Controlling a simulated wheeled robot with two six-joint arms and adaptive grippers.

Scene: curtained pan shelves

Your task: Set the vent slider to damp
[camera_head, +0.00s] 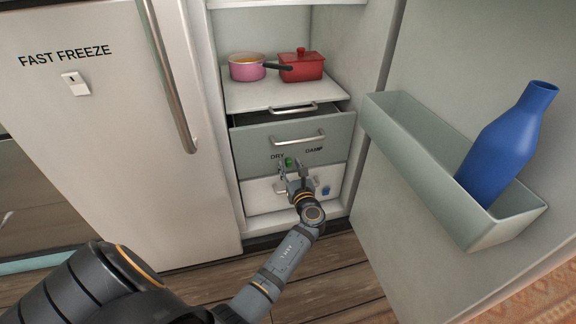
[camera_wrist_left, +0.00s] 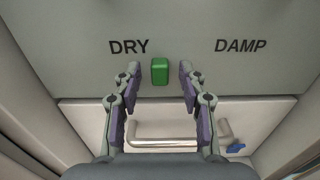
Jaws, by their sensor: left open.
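The vent slider is a small green block (camera_wrist_left: 160,71) on the front of a grey-green drawer (camera_head: 246,148). In the left wrist view it sits right of the word DRY (camera_wrist_left: 129,47) and left of the word DAMP (camera_wrist_left: 241,46), nearer DRY. It also shows as a green spot in the head view (camera_head: 289,162). My left gripper (camera_wrist_left: 160,82) is open, with one finger on each side of the slider and visible gaps to it. I cannot tell how far the fingertips are from the drawer front. My right gripper is not in view.
A white lower drawer (camera_head: 258,204) has a metal handle (camera_wrist_left: 160,143) and a blue knob (camera_head: 326,190). A pink pan (camera_head: 246,68) and a red lidded pot (camera_head: 302,66) stand above. The open door at right carries a bin (camera_head: 412,150) holding a blue bottle (camera_head: 503,148).

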